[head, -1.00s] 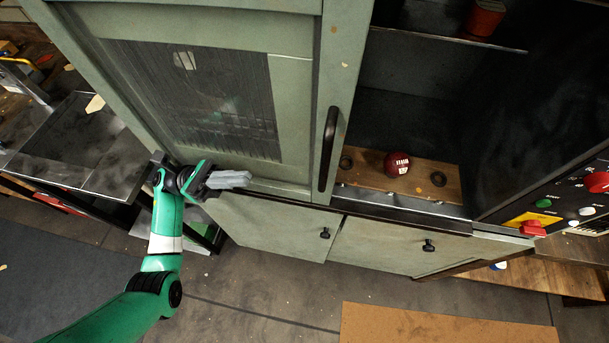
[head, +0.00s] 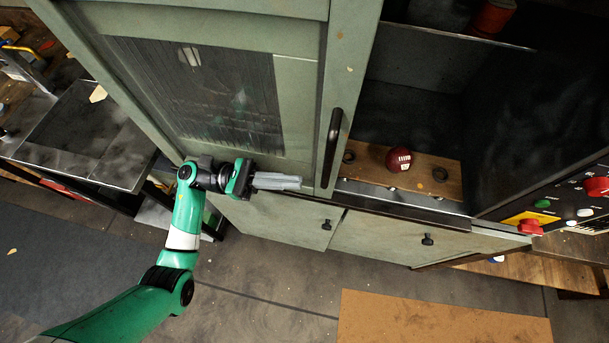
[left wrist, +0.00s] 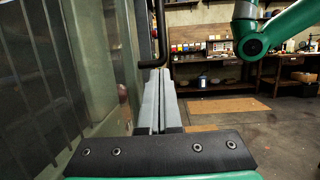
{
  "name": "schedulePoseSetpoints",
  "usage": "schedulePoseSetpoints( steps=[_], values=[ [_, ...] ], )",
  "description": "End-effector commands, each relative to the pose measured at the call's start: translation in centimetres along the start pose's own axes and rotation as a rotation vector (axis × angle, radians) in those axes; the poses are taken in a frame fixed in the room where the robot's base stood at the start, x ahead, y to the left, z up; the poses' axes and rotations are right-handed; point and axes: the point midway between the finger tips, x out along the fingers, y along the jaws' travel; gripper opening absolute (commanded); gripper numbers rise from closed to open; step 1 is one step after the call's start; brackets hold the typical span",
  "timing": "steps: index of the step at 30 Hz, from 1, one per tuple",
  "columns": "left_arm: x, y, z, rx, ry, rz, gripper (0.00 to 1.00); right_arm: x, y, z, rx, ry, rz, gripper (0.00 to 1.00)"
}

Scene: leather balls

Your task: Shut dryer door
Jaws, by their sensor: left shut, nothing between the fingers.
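The dryer door (head: 290,55) is a grey-green framed panel with a ribbed window, on the left of the opening in the head view. A black vertical handle (head: 332,148) is on its right edge. The dryer's dark interior to the right is open to view. A dark red ball (head: 399,160) sits inside on a wooden board. My left gripper (head: 300,183) is shut and empty, in front of the door's lower part and left of the handle's lower end. In the left wrist view the fingers (left wrist: 160,105) point ahead, with the handle (left wrist: 154,45) beyond them. My right gripper is not in view.
Below are cabinet doors with small black knobs (head: 427,239). A control panel with red and green buttons (head: 543,203) is at right. A dark metal table (head: 85,135) stands at left. The floor in front is clear around a brown mat (head: 440,322).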

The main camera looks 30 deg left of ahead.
Motion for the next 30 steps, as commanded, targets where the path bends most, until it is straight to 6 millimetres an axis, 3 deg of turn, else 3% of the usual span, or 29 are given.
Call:
schedulePoseSetpoints(
  steps=[6, 23, 30],
  values=[
    [3.0, -0.1, 0.1, -0.001, -0.001, -0.002, 0.00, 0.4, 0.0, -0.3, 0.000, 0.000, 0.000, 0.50],
    [3.9, -0.1, -0.2, 0.000, -0.001, -0.001, 0.00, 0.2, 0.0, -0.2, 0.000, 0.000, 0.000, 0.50],
    [7.1, -0.3, -1.3, 0.001, -0.002, -0.005, 0.00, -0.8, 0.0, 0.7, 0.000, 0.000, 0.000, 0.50]
  ],
)
